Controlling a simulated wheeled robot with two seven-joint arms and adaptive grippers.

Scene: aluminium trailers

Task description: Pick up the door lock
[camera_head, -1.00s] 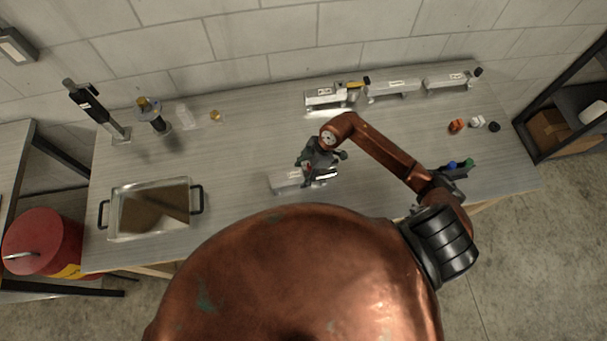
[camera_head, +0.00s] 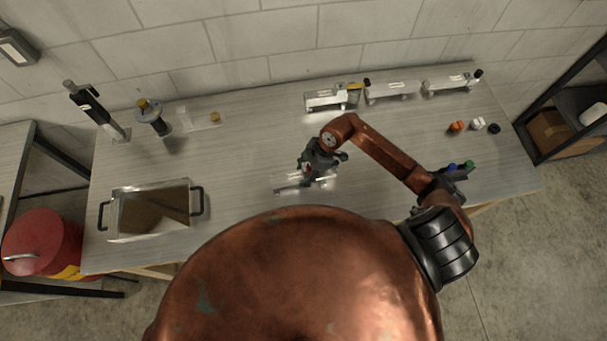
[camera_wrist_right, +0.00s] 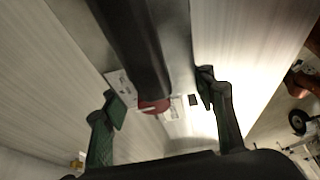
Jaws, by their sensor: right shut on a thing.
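My right gripper (camera_head: 318,168) is over the middle of the table, pointing down. Under and beside it is a silver metal piece (camera_head: 290,187), which I take to be the door lock; the gripper and arm hide part of it. In the right wrist view, the green-black fingers (camera_wrist_right: 160,98) stand apart on either side of a silver body with white labels (camera_wrist_right: 120,86). A black bar with a red end (camera_wrist_right: 152,104) shows between them. The gripper is shut on this silver piece. I cannot tell whether it touches the table. My left gripper is not in view.
Silver trailer parts (camera_head: 390,88) stand along the back of the table (camera_head: 240,150). A metal tray with black handles (camera_head: 150,208) is at the left. Two upright tools (camera_head: 95,108) (camera_head: 152,116) stand behind it. Small caps (camera_head: 457,126) lie at the right. The centre-left is clear.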

